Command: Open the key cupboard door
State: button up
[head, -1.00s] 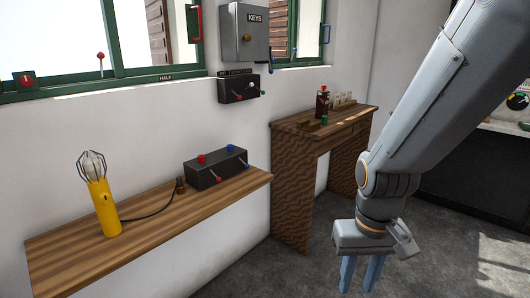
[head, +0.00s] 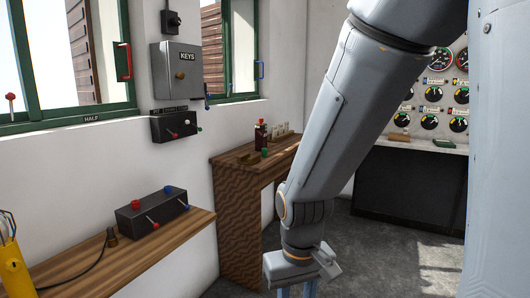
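A black switch box (head: 175,124) with levers is below the cupboard. A wooden shelf (head: 150,258) bears a black lever box (head: 152,211) and a yellow lamp (head: 14,270). A wooden desk (head: 232,172) stands left of my arm. Gauges (head: 433,92) line the right wall.

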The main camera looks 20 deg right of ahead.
aim_at(184, 62)
jog(key=k, duration=0.6)
jog(key=u, duration=0.25)
jog(key=i, duration=1.5)
jog(key=z, duration=0.45)
